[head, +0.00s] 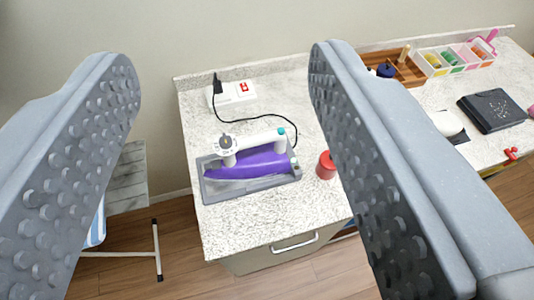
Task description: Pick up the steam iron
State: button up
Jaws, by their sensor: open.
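The steam iron (255,164) is purple with a white handle. It rests in a grey tray-like stand (225,190) on the speckled countertop, near the counter's left end. A black cord runs from it to a plug in a white power box with a red switch (236,93). My gripper (222,62) is open and empty, its two studded fingers wide apart. In the picture the iron lies between the fingers, beyond them and apart from them.
A red cylinder (326,165) stands just right of the iron. Further right are a wooden tray (412,72), a compartment box with coloured contents (462,67) and a dark notebook-like object (491,110). An ironing board (128,180) stands left of the counter. Wooden floor (190,245) lies in front.

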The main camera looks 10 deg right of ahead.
aim_at(262, 156)
jog(key=u, duration=0.1)
jog(key=k, duration=1)
jog(key=z, duration=0.75)
jog(key=i, duration=1)
jog(key=u, duration=0.45)
jog(key=i, duration=0.7)
jog(key=u, duration=0.6)
